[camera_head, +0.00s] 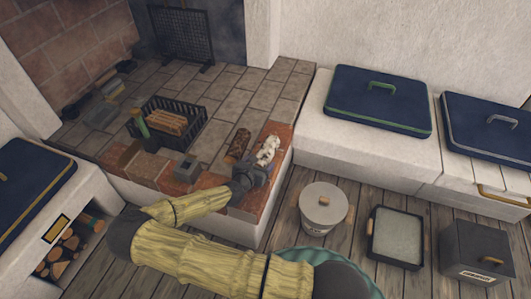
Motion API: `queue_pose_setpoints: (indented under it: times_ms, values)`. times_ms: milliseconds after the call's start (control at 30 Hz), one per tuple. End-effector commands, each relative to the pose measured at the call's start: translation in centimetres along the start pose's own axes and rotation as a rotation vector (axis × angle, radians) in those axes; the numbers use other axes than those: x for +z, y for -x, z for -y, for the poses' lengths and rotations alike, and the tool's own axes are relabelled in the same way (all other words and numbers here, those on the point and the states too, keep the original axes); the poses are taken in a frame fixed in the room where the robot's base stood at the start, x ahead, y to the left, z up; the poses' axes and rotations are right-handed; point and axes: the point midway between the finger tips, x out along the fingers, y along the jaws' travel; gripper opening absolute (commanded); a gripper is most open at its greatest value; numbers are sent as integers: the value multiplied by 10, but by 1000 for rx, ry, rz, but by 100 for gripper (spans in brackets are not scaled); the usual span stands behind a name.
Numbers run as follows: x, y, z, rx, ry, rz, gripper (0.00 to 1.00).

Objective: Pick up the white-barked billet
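A lumpy whitish piece (268,149) lies on the brick edge of the raised hearth; it looks like the white-barked billet, but it is too small to be sure. A brown-barked billet (239,146) lies on the grey tiles just left of it. My gripper (257,168) is at the hearth's front corner, just below and in front of the whitish piece. The dark gripper body hides its own fingertips in part, so I cannot tell whether they are open or touching anything.
A black basket (168,107) with split wood and a small dark box (187,167) stand on the hearth. A lidded white bin (323,208), a grey tray (396,237) and a dark box (477,252) stand on the floor. Several logs (64,253) fill a cubby at left.

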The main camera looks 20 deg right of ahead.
Motion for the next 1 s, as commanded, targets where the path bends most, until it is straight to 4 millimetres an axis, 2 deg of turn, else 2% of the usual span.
queue_pose_setpoints:
  times_ms: [33,200,233,567,667,1000]
  values:
    - [0,0,0,0,0,0,60]
    - [0,0,0,0,0,0,27]
    - [0,0,0,0,0,0,23]
    - [8,3,0,1,-2,2,23]
    - [20,8,0,1,0,1,23]
    - [80,33,0,0,-1,2,23]
